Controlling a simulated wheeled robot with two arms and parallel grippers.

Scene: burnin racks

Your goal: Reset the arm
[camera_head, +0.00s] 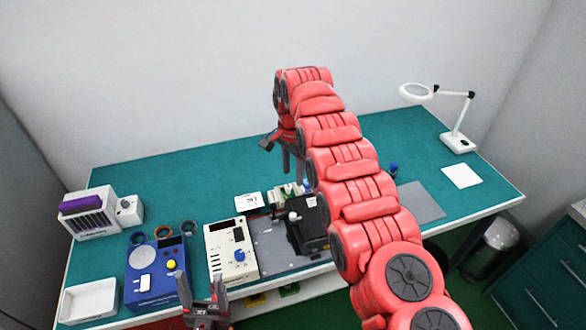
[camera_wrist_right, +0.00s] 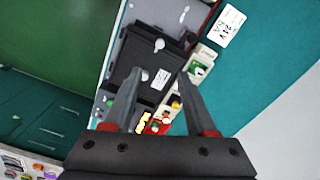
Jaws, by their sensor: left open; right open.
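My right arm, red and segmented, reaches from the lower right of the head view up over the bench. Its gripper (camera_head: 285,150) hangs above the middle of the green bench, partly hidden by the arm. In the right wrist view the right gripper (camera_wrist_right: 156,88) has its two fingers apart with nothing held between them. A black fixture (camera_wrist_right: 145,75) lies below and beyond the fingers. My left gripper (camera_head: 206,286) is at the bottom of the head view, in front of the bench's front edge. Its fingers point up, apart and empty.
On the bench (camera_head: 150,190) stand a blue device (camera_head: 150,290), a white power supply (camera_head: 231,250), a black fixture (camera_head: 305,228), a white tray (camera_head: 90,300) and a fan unit (camera_head: 92,222). A magnifier lamp (camera_head: 458,142) stands at right. The back of the bench is mostly clear.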

